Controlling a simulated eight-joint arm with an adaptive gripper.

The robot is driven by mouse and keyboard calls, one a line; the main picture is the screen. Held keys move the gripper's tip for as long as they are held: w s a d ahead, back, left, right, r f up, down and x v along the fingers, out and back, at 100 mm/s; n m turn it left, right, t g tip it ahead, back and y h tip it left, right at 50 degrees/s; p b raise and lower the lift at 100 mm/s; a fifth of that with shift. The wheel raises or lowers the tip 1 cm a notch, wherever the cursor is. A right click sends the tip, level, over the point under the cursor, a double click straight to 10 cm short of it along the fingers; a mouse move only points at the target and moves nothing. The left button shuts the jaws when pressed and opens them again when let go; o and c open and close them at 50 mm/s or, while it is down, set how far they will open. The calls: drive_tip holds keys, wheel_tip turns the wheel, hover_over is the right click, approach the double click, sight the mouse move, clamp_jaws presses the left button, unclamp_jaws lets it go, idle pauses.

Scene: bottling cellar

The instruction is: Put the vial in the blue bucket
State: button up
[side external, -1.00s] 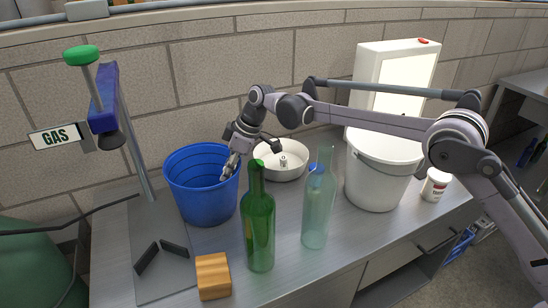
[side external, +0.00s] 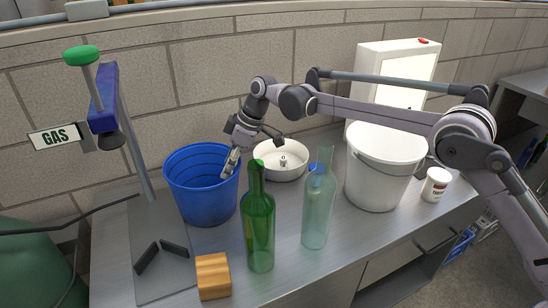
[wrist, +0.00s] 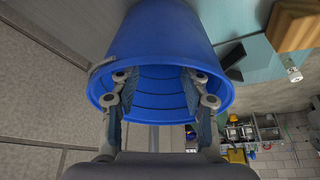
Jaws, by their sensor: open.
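The blue bucket (side external: 203,200) stands upright on the metal bench, at left of centre in the side view. Its open mouth and ribbed inside show in the wrist view, where its wall (wrist: 165,35) fills the upper middle. My gripper (side external: 231,163) is at the right rim of the bucket. In the wrist view my gripper (wrist: 160,77) has its two fingers spread wide across the bucket's mouth, with nothing between them. I cannot make out a vial in either view; the bucket's floor is hidden.
A green bottle (side external: 259,225) and a clear bottle (side external: 318,210) stand in front. A white bowl (side external: 275,174) holds a small pale piece.

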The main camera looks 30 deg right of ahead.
drive_tip(key=v, duration=1)
drive_tip(key=shift+d+r, duration=0.15)
drive_tip(key=shift+r, duration=0.05)
drive_tip(key=shift+s, duration=0.1)
